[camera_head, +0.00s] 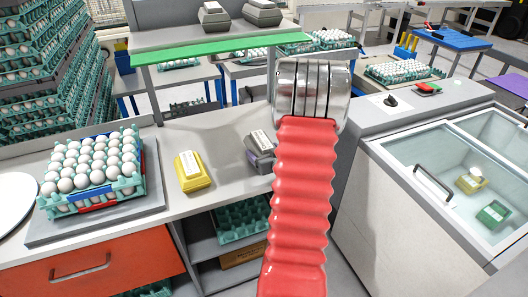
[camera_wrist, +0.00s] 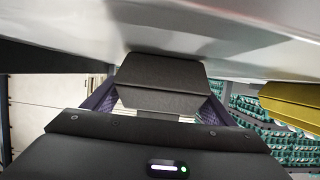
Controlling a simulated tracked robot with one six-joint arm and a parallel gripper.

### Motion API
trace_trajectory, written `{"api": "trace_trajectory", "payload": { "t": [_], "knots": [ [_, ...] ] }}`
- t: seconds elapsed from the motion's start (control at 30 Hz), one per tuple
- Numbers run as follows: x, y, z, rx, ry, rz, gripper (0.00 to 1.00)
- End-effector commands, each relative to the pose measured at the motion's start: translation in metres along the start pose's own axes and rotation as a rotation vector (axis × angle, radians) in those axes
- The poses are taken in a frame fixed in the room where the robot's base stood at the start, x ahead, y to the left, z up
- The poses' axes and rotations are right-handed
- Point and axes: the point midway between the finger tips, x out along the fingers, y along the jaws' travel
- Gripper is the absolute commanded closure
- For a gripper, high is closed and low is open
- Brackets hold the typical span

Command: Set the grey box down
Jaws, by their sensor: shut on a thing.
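The grey box (camera_head: 259,141) with a white label is at the counter's right part, partly hidden behind my red arm. My gripper (camera_head: 262,160) is shut on it; a purple finger shows at its near side. In the wrist view the grey box (camera_wrist: 160,80) sits between the two purple fingers of my gripper (camera_wrist: 157,103). The pale counter surface fills the top of that view, right against or very close to the box. I cannot tell whether they touch.
A yellow box (camera_head: 193,172) stands on the counter (camera_head: 165,150) left of the grey box. Further left is a tray of white eggs (camera_head: 92,170). A green-edged shelf (camera_head: 210,48) holds two more grey boxes (camera_head: 213,15). A glass-topped chest (camera_head: 430,170) stands at right.

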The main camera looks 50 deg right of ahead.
Motion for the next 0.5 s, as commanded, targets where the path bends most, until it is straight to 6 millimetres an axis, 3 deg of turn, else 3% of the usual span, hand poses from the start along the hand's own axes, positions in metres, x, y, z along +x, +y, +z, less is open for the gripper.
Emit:
{"api": "trace_trajectory", "payload": {
  "t": [0.3,0.33,0.5],
  "knots": [
    [0.0006,0.0002,-0.0003,-0.001,0.003,0.000,0.58],
    [0.0006,0.0001,0.0010,0.000,0.001,0.000,0.21],
    [0.0005,0.0001,0.0007,0.000,0.001,0.000,0.09]
  ]
}}
